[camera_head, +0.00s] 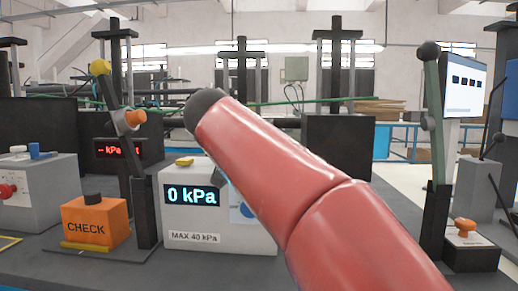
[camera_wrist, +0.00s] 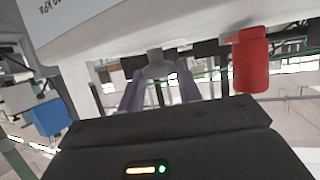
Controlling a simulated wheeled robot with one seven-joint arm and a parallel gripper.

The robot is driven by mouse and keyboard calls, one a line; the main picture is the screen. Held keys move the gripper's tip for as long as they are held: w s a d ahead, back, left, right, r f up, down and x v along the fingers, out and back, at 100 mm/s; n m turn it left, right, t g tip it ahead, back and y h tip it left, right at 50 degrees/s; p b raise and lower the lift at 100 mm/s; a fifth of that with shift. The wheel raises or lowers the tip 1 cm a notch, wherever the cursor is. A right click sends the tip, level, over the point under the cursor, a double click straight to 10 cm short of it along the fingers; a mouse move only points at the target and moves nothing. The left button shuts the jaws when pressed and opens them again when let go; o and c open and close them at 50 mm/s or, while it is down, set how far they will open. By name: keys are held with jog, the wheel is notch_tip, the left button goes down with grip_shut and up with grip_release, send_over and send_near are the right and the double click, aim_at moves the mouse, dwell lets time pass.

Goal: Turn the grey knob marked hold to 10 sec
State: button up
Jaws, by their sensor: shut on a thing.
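In the wrist view my gripper (camera_wrist: 159,82) has its two purple-grey fingers shut on a small grey knob (camera_wrist: 160,66) that sticks out from the underside or edge of a white housing (camera_wrist: 130,30). No hold mark or 10 sec mark can be read, so the knob's setting cannot be told. In the head view my red arm crosses in front of the white box (camera_head: 176,220) with a 0 kPa display. The gripper and the grey knob are hidden there.
A red cylindrical part (camera_wrist: 250,62) stands close to the right of my fingers. In the head view an orange CHECK box (camera_head: 88,224) stands left of the white box. Black posts with levers (camera_head: 436,130) stand on both sides. A grey box (camera_head: 40,190) is at far left.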

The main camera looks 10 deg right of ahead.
jog(key=shift+f, duration=0.2)
jog(key=o, duration=1)
jog(key=shift+r, duration=0.1)
jog(key=shift+c, duration=0.2)
jog(key=shift+v, duration=3.95)
jog(key=shift+o, duration=0.2)
